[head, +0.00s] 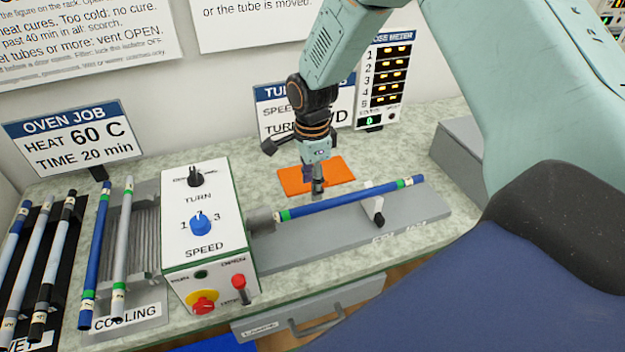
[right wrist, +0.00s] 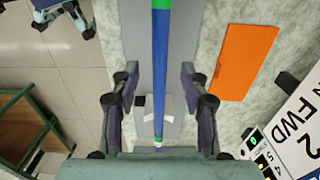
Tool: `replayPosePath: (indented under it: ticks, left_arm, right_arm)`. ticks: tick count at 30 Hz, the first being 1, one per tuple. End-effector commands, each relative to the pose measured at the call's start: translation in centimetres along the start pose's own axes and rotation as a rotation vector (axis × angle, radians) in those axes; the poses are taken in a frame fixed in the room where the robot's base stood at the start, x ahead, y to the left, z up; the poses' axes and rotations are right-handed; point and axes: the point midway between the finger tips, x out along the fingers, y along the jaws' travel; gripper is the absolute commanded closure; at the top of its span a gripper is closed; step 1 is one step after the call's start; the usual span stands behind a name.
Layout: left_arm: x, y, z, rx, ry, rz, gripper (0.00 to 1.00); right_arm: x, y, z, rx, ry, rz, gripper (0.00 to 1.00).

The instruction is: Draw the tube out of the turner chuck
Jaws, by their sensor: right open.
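The blue tube (head: 335,201) has green bands near both ends and lies almost level, its left end in the grey turner chuck (head: 262,220). Toward its right end it rests on a small white support (head: 374,207) on the grey turner bed (head: 345,228). My right gripper (head: 318,188) points down at the tube's middle stretch. In the right wrist view the gripper (right wrist: 159,78) is open, with one finger on each side of the tube (right wrist: 161,50) and gaps between. How far the fingertips reach down beside it I cannot tell. My left gripper is not in view.
The turner box (head: 205,240) with its knobs and red lever stands left of the chuck. An orange mat (head: 290,181) lies behind the tube. A cooling rack (head: 145,225) holds a blue and a grey tube; a dark rack at far left holds several. A grey block (head: 458,150) stands right.

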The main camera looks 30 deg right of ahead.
Motion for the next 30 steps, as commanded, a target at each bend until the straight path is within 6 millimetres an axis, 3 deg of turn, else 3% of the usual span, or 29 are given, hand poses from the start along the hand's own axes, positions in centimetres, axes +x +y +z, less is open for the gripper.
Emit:
replayPosePath:
  ticks: [1,13,24,30]
  left_arm:
    - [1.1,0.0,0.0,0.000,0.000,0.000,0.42]
    - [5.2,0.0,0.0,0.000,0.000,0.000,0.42]
    - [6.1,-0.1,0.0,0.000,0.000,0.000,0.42]
    - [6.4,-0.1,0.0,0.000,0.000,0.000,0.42]
  right_arm:
    - [1.0,0.0,0.0,-0.001,0.000,0.000,0.55]
    - [4.8,0.1,0.0,-0.001,0.000,0.001,0.55]
    - [8.2,0.0,0.0,0.000,0.000,0.001,0.55]
    - [9.1,0.0,0.0,0.000,0.000,0.000,0.55]
